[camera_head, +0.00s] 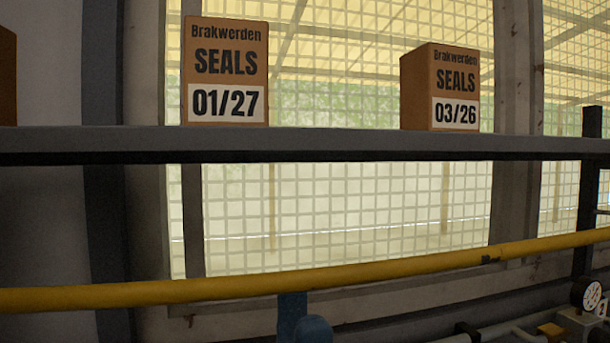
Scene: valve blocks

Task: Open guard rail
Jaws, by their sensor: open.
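The guard rail (300,277) is a long yellow bar that crosses the whole width of the head view. It slopes up from the lower left to the right, and both its ends run out of the picture. A small dark mark sits on it right of the middle. My gripper is not in view, so I cannot tell how it stands relative to the rail.
A grey shelf (330,145) runs across above the rail. On it stand boxes of seals marked 01/27 (225,72) and 03/26 (440,88). A blue part (292,315) shows just below the rail. A round gauge (592,297) and pipes are at the lower right.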

